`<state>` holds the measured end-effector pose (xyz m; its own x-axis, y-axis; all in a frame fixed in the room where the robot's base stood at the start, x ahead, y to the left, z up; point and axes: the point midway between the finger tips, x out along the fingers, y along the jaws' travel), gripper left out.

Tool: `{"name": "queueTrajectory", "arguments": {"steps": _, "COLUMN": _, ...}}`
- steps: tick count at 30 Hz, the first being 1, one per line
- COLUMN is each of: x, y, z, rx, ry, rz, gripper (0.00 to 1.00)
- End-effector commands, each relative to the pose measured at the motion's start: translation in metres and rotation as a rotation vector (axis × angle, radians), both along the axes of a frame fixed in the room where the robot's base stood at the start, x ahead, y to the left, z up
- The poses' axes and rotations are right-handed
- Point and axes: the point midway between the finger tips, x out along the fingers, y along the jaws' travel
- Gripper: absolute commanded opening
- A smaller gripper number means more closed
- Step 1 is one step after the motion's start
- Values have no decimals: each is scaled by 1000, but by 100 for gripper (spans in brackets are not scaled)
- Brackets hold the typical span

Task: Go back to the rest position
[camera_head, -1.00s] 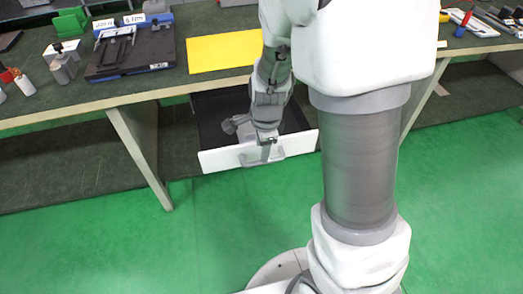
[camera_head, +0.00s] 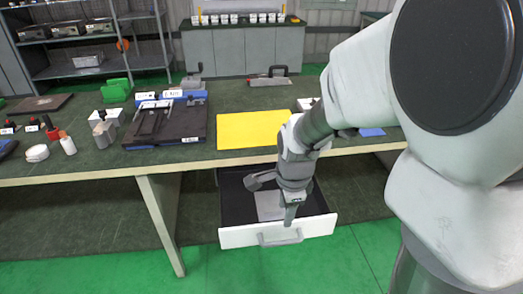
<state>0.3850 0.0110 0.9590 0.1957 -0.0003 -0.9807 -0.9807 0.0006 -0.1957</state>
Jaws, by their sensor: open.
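My gripper (camera_head: 291,212) points down over the open drawer (camera_head: 238,238), just behind its white front panel as seen in the head view. It is open and I see nothing held in it. The drawer is pulled out from under the workbench, and its grey handle (camera_head: 280,238) is on the front, a little below my gripper. A light grey flat patch (camera_head: 267,205) shows in the dark drawer beside my fingers; I cannot tell what it is. My arm hides part of the drawer and the bench to the right.
The green-topped workbench (camera_head: 90,165) carries a yellow sheet (camera_head: 245,130), a black fixture board (camera_head: 180,125), a green block (camera_head: 115,90) and several small parts at left. A bench leg (camera_head: 160,215) stands left of the drawer. Green floor (camera_head: 345,265) is clear in front.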

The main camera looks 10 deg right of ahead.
Motion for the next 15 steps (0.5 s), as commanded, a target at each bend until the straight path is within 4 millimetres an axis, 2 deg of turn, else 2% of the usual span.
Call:
{"name": "queueTrajectory", "arguments": {"steps": 4, "x": -1, "y": 0, "z": 3, "rx": 0, "ry": -3, "rz": 13, "gripper": 50}}
{"name": "queueTrajectory", "arguments": {"steps": 7, "x": -6, "y": 0, "z": 18, "rx": 2, "ry": -18, "rz": 83, "gripper": 50}}
{"name": "queueTrajectory", "arguments": {"steps": 11, "x": -19, "y": 0, "z": 55, "rx": -13, "ry": -62, "rz": 279, "gripper": 50}}
{"name": "queueTrajectory", "arguments": {"steps": 15, "x": -42, "y": -1, "z": 100, "rx": -65, "ry": -126, "rz": 550, "gripper": 50}}
